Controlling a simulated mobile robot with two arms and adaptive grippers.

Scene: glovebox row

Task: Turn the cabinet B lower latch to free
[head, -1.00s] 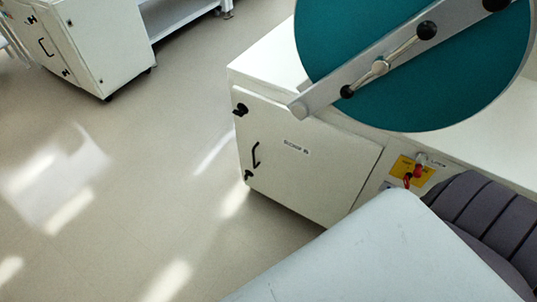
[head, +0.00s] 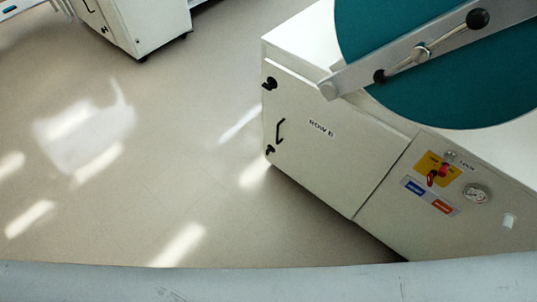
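A white cabinet door (head: 335,150) with a small label that seems to read "ROW B" faces the open floor. The black lower latch (head: 270,150) sits near the bottom of the door's left edge. A black upper latch (head: 270,83) sits near the top of the same edge, with a black pull handle (head: 280,131) between them. The door looks shut. The lower latch is too small to tell which way it is turned. Neither of my grippers is in view.
A teal round port cover (head: 440,70) with a grey bar and lever hangs over the cabinet top. A red switch on a yellow plate (head: 430,163) and a gauge (head: 477,193) are at right. Another white cabinet (head: 150,25) stands top left. Floor (head: 180,130) between is clear.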

